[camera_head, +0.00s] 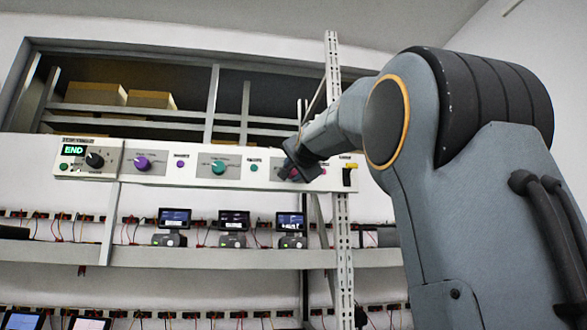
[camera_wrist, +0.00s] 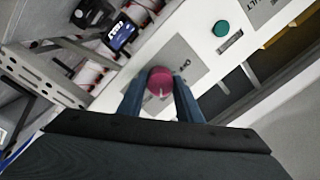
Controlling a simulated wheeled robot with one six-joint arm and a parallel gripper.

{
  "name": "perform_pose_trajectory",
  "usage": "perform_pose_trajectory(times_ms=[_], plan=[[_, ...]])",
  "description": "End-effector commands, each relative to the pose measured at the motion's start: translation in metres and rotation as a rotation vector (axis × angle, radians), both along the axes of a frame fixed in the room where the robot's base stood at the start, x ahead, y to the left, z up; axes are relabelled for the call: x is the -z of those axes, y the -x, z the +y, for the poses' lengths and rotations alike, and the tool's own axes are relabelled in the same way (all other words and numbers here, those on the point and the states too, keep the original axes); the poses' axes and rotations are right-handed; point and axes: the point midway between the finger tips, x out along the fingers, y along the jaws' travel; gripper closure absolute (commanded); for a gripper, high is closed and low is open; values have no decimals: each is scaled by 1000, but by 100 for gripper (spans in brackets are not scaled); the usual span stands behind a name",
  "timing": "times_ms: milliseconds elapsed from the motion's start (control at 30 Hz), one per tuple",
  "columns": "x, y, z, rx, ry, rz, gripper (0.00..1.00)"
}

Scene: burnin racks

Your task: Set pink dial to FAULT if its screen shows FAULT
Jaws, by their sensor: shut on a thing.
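The pink dial (camera_wrist: 160,82) sits on a grey plate of the white control panel, between the two fingers of my gripper (camera_wrist: 158,96) in the wrist view. The fingers are shut on it from both sides. In the head view my gripper (camera_head: 292,166) is at the panel's right part and mostly hides the dial. A small screen (camera_head: 291,221) stands on the shelf below. A lit screen (camera_wrist: 121,35) with white text shows tilted in the wrist view; I cannot read its word surely. The dial's pointer setting is unclear.
The panel also carries a purple dial (camera_head: 142,163), a teal dial (camera_head: 219,167) and a black knob (camera_head: 95,159) beside a green END display (camera_head: 73,150). Two more screened devices stand left on the shelf (camera_head: 230,258). A perforated metal post (camera_head: 342,240) rises at the right.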

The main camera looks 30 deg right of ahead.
Motion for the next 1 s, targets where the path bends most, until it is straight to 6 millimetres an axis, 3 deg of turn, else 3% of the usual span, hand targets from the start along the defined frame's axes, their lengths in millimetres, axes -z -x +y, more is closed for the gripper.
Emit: perform_pose_trajectory(times_ms=[500,1000], plan=[[-2,0,1,0,-356,-102,90],[-1,0,0,1,-442,-128,90]])
